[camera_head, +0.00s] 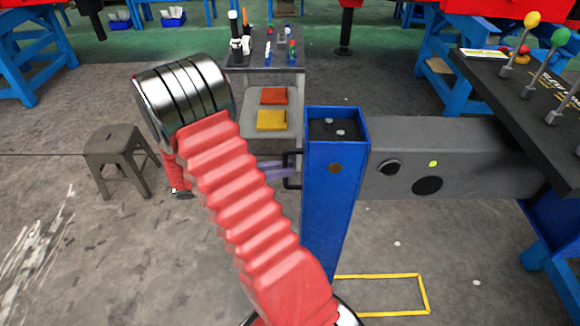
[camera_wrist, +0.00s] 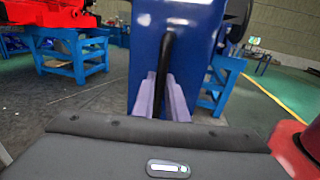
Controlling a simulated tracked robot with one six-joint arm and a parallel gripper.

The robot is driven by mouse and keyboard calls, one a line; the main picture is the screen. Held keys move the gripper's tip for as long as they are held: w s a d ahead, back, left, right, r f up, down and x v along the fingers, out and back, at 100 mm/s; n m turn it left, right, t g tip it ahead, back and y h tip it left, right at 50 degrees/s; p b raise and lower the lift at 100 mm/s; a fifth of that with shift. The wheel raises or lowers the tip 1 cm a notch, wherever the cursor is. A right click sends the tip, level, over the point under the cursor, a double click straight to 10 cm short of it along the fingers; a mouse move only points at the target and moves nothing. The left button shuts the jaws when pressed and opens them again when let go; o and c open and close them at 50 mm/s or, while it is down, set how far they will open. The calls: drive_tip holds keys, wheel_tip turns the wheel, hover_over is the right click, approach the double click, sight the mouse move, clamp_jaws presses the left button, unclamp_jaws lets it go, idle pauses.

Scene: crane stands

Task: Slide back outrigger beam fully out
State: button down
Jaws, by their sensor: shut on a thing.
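The outrigger beam (camera_head: 460,150) is a thick grey box beam that comes out from under the dark deck at the right. Its outer end carries an upright blue leg (camera_head: 328,225). A black bar handle (camera_head: 291,186) sits on the left face of the leg. My gripper (camera_head: 282,170) reaches the handle from the left, its pale purple fingers partly behind my red arm. In the wrist view the fingers (camera_wrist: 165,98) are closed around the handle (camera_wrist: 165,52), close to the blue face.
A yellow outline (camera_head: 428,290) marks the floor near the leg's foot. A grey stool (camera_head: 117,140) stands at the left. A cart (camera_head: 285,125) with orange and yellow items stands behind the leg. Levers with coloured knobs (camera_head: 533,20) rise from the deck. Floor at the lower left is clear.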

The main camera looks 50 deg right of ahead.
drive_tip(key=shift+w+a, duration=0.25)
drive_tip(key=shift+w, duration=0.45)
drive_tip(key=c, duration=2)
unclamp_jaws()
drive_tip(key=shift+c, duration=0.2)
drive_tip(key=shift+a, duration=0.15)
drive_tip(key=v, duration=1.3)
drive_tip(key=shift+a, duration=0.25)
drive_tip(key=shift+w, duration=0.15)
